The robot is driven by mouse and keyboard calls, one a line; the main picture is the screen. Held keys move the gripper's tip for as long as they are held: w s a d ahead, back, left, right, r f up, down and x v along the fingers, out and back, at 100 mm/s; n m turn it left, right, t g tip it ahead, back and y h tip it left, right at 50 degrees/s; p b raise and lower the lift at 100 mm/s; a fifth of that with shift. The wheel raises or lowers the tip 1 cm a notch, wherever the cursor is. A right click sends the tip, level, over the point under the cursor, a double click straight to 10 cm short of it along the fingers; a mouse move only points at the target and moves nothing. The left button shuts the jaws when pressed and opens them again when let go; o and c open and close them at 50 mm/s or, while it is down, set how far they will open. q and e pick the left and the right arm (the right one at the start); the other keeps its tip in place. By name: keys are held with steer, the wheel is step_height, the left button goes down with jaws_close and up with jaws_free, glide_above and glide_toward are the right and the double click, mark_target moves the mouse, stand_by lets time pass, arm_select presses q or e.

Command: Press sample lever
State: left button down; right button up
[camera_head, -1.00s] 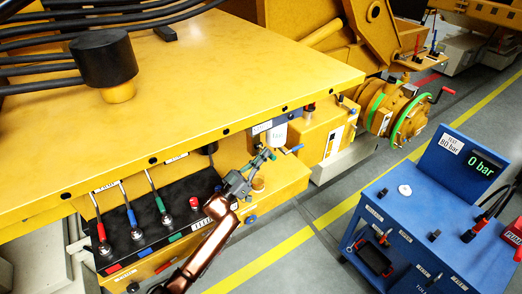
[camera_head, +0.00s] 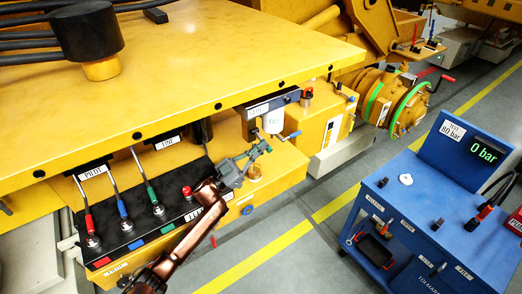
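A small blue lever (camera_head: 292,134) sticks out to the right beside a white cylinder (camera_head: 273,122) under the front edge of the yellow machine; it may be the sample lever, but its label is too small to read. My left gripper (camera_head: 265,147), grey with green-tinted fingers on a copper arm, is just left of and below this lever, apart from it in the picture. It holds nothing that I can see, and its finger gap is unclear. An amber cup (camera_head: 254,171) shows just below the fingers. My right gripper is out of view.
A black panel (camera_head: 131,247) with red, blue and green-handled levers and a red knob (camera_head: 187,192) lies left of my arm. The yellow top (camera_head: 200,70) overhangs the work area. A blue cart (camera_head: 455,235) with a "0 bar" display stands right, across clear floor.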

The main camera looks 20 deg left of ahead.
arm_select(q)
steer(key=shift+f, duration=0.4)
step_height(320, 180, up, 5)
steer(key=s+p, duration=0.1)
steer(key=p, duration=0.3)
steer(key=b+v, duration=0.3)
steer(key=v, duration=0.7)
steer(key=shift+f+b, duration=0.35)
steer(key=shift+f, duration=0.05)
